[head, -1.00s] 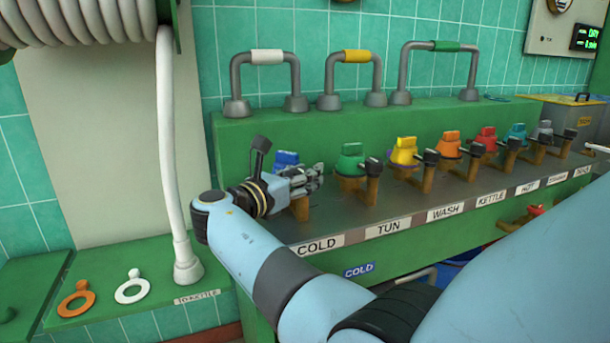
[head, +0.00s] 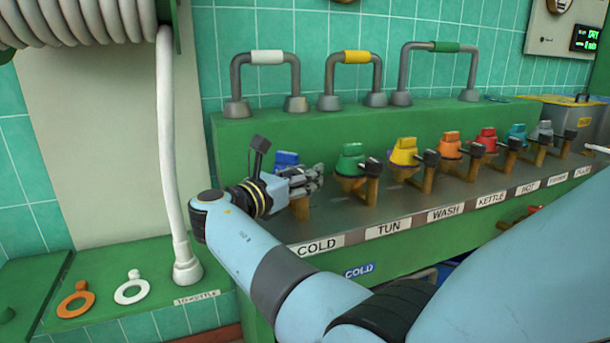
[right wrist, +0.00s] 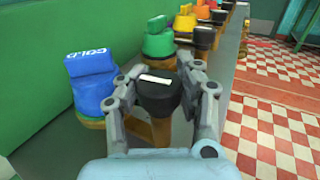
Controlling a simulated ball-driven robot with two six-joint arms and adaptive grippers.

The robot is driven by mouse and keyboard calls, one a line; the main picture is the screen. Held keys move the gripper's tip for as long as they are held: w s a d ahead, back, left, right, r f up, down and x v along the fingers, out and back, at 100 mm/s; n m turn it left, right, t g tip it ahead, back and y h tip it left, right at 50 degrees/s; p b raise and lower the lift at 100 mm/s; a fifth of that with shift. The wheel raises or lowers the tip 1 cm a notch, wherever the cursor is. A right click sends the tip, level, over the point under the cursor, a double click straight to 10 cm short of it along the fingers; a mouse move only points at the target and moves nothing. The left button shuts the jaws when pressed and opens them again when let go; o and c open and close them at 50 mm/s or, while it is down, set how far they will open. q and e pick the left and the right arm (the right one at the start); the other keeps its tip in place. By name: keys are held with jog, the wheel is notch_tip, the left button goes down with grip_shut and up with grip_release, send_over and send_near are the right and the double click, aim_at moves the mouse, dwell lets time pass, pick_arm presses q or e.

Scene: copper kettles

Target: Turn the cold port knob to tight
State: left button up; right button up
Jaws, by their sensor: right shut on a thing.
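The cold port's blue cap (right wrist: 93,75), lettered COLD, stands at the near end of the row in the right wrist view. It shows partly behind my gripper in the head view (head: 286,158). Beside it is the cold port's black knob (right wrist: 158,98) with a white line on top, lying nearly crosswise in the wrist view. My right gripper (right wrist: 158,90) is shut on this knob, one finger on each side. In the head view my right gripper (head: 308,179) hides the knob. The white COLD label (head: 317,244) is on the bench edge below. My left gripper is not in view.
The tun port's green cap (head: 351,161) is the neighbour to the right, then the yellow wash cap (head: 404,152) and several more ports. Arched pipes stand behind.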

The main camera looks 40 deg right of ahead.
aim_at(303, 171)
jog(key=shift+a+f, duration=0.2)
jog(key=shift+f, duration=0.15)
jog(key=o, duration=0.9)
jog(key=shift+a, duration=0.1)
jog(key=o, duration=0.4)
jog(key=shift+r, duration=0.2)
jog(key=shift+r, duration=0.15)
notch_tip(303, 171, up, 10)
jog(key=shift+f, duration=0.1)
jog(key=shift+f, duration=0.1)
jog(key=shift+c, duration=0.2)
